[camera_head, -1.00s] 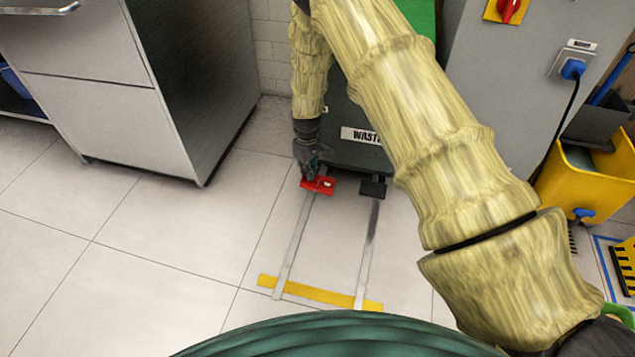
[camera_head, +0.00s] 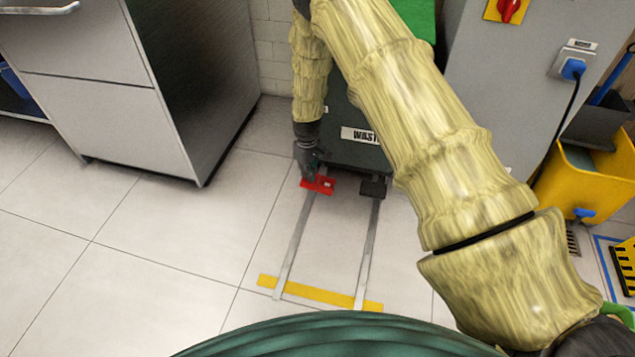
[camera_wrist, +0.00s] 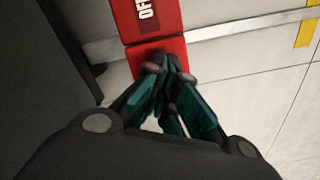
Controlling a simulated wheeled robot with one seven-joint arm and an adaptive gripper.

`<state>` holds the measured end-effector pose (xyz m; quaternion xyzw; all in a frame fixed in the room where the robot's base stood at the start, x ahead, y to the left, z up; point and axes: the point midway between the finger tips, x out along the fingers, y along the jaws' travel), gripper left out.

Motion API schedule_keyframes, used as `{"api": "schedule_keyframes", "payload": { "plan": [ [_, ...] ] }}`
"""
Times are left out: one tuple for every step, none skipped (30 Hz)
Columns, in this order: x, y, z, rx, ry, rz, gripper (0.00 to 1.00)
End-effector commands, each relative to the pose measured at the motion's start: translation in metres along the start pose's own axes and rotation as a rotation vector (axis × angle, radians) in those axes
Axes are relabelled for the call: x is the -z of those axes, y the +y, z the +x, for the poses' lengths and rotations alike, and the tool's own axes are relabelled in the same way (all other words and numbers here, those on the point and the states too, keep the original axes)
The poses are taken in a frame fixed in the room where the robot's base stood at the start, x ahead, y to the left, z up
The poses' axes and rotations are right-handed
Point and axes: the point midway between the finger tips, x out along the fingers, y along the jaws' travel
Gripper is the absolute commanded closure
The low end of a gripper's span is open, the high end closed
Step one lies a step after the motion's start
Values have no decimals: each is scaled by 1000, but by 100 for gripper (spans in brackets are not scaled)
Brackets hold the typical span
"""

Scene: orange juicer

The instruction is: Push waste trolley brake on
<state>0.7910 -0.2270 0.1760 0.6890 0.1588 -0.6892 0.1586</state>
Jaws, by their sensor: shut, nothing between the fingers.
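The dark waste trolley (camera_head: 352,150) stands against the back, with a "WASTE" label partly hidden by my arm. Its red brake pedal (camera_head: 325,187) sits low at the trolley's front left, over the left floor rail. In the wrist view the red pedal (camera_wrist: 150,20) has two parts, and the far part carries a label reading "OF", cut off by the frame edge. My gripper (camera_head: 312,178) points down at the pedal's left part. In the wrist view my gripper's fingertips (camera_wrist: 168,72) are closed together over the near red part and appear to touch it.
A black block (camera_head: 373,188) sits at the right rail. Pale rails run to a yellow floor strip (camera_head: 320,293). A steel cabinet (camera_head: 120,120) stands left, a grey cabinet (camera_head: 500,90) and a yellow bucket (camera_head: 580,185) right. The floor between is clear.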

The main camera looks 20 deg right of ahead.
Motion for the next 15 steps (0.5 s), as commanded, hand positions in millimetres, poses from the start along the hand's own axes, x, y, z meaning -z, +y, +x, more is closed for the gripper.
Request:
{"api": "schedule_keyframes", "payload": {
  "plan": [
    [0, 0, 1, 0, 0, 0, 100],
    [0, 0, 1, 0, 0, 0, 100],
    [0, 0, 2, 0, 0, 0, 100],
    [0, 0, 2, 0, 0, 0, 100],
    [0, 0, 2, 0, 0, 0, 100],
    [0, 0, 3, 0, 0, 0, 100],
    [0, 0, 3, 0, 0, 0, 100],
    [0, 0, 4, 0, 0, 0, 100],
    [0, 0, 4, 0, 0, 0, 100],
    [0, 0, 4, 0, -1, 0, 100],
    [0, 0, 5, 0, -1, 0, 100],
    [0, 0, 5, 0, -1, 0, 100],
    [-1, 0, 6, 0, -1, 0, 100],
    [-1, 0, 6, 0, -1, 0, 100],
    [-1, 0, 7, 0, -1, 0, 100]
  ]
}}
